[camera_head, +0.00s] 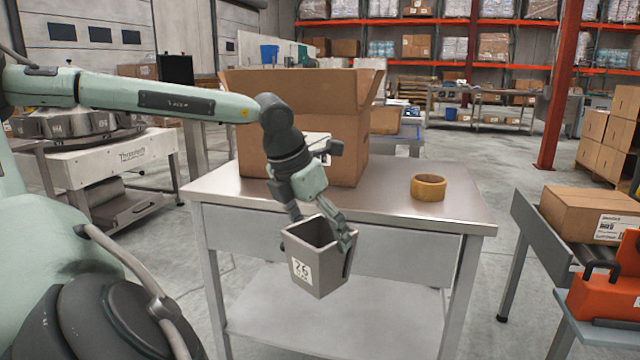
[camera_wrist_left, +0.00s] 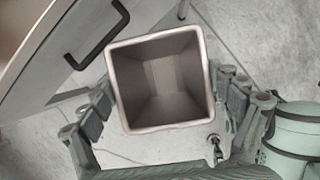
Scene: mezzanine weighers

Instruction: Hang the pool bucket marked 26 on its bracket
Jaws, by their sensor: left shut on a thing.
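The grey pool bucket (camera_head: 318,262) is square and open-topped, with a white label reading 26 on its front face. My left gripper (camera_head: 322,228) is shut on it, with a finger on either side, and holds it in the air in front of the steel table. The bucket hangs slightly tilted in the head view. In the left wrist view the bucket (camera_wrist_left: 160,82) shows from above; its inside is empty. The left gripper's fingers (camera_wrist_left: 165,115) flank it there. I cannot make out the bracket for certain in either view. My right gripper is not in view.
The steel table (camera_head: 400,212) carries an open cardboard box (camera_head: 350,120) and a roll of tape (camera_head: 428,187). A weigher machine (camera_head: 100,160) with several buckets stands at left. A conveyor with a box (camera_head: 590,212) and an orange case (camera_head: 610,290) are at right.

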